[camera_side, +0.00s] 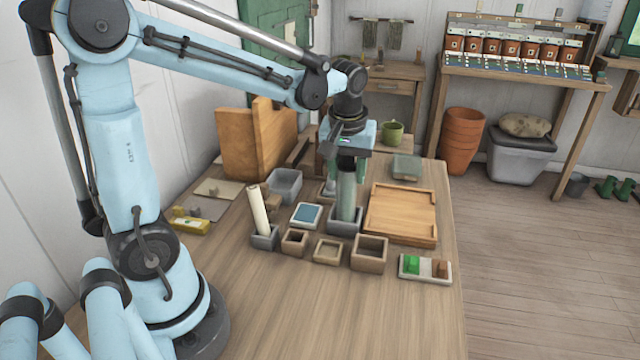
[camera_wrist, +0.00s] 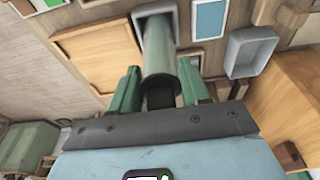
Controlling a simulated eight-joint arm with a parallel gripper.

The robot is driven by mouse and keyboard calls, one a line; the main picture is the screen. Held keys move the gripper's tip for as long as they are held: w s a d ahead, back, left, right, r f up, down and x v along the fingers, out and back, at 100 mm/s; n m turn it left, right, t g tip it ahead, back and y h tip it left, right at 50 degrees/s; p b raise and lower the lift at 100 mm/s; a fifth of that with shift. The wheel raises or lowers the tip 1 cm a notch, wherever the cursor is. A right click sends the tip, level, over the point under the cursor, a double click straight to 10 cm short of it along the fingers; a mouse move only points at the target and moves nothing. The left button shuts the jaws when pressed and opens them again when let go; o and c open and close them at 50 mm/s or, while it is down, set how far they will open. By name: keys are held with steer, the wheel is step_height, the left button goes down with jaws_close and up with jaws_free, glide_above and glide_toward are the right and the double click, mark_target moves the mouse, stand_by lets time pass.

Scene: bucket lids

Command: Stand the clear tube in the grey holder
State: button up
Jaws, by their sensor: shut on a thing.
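The clear tube (camera_side: 346,196), pale green and see-through, stands upright below my gripper (camera_side: 347,158). My gripper is shut on its upper part. The tube's lower end is inside the square grey holder (camera_side: 344,226), whose front wall hides the bottom, so I cannot tell whether it touches the floor of the holder. In the wrist view the tube (camera_wrist: 160,62) runs between the green fingers of my gripper (camera_wrist: 158,80) down into the opening of the grey holder (camera_wrist: 143,38).
A cream tube (camera_side: 258,209) leans in another small grey holder (camera_side: 264,240) to the left. A blue-topped box (camera_side: 306,215), a grey bin (camera_side: 285,183), wooden boxes (camera_side: 369,253) and a wooden tray (camera_side: 402,238) stand close around. The table front is clear.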

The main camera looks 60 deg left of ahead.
steer(key=shift+f, duration=0.4)
steer(key=o, duration=1.3)
steer(key=shift+c, duration=0.7)
steer(key=shift+s+d+r, duration=0.15)
steer(key=shift+r, duration=1.35)
steer(key=shift+s+d+r, duration=0.2)
steer(key=shift+r, duration=1.25)
steer(key=shift+s+d+r, duration=0.15)
steer(key=shift+r, duration=1.35)
steer(key=s+d+f+m+t+h, duration=0.1)
steer(key=s+d+f+m+t, duration=0.4)
steer(key=m, duration=0.4)
steer(key=shift+s+d+f+t+h, duration=0.3)
steer(key=shift+s+d+f, duration=0.5)
steer(key=shift+s+d, duration=0.35)
